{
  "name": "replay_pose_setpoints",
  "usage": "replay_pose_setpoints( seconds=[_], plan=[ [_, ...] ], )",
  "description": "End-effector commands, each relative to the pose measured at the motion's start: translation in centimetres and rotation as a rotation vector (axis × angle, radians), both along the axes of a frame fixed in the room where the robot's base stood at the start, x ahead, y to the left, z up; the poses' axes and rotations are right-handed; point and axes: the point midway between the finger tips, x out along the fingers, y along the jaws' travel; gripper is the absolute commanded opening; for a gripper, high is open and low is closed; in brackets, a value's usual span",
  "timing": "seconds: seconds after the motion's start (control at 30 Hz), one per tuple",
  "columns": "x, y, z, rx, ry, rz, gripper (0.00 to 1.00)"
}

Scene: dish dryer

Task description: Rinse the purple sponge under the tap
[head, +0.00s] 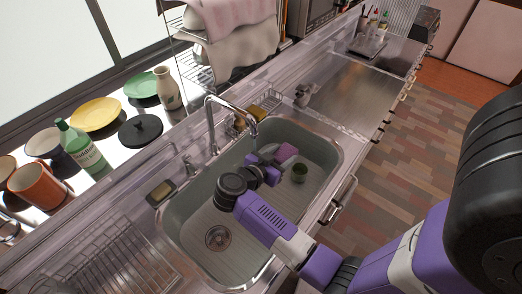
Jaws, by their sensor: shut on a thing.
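The chrome tap (213,118) rises behind the sink, and its spout curves out over the basin. No running water can be made out. My gripper (275,156) reaches into the view over the sink basin (196,214), with my purple arm crossing the basin from the lower right. It is shut on a small purple-pink block, which I take to be the purple sponge (287,152). The sponge shows just right of the spout's end and below it in the picture. My own gripper hides part of it. Its height above the basin floor is hard to tell.
A wire rack (240,122) sits by the tap. A soap dish (161,192) is on the left rim. Plates, a green bottle (80,147) and mugs line the window ledge.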

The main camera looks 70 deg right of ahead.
Motion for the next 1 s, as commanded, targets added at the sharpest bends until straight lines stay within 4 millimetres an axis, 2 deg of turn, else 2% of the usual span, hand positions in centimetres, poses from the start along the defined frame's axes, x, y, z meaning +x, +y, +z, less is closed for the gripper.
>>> replay_pose_setpoints(
  seconds=[0.17, 0.8, 1.0],
  plan=[
    [-0.2, 0.0, 0.1, 0.000, 0.000, 0.000, 0.07],
    [-4.6, -0.6, 3.6, -0.001, 0.001, -0.002, 0.07],
    [-5.0, -0.6, 4.0, 0.000, -0.001, -0.001, 0.07]
  ],
)
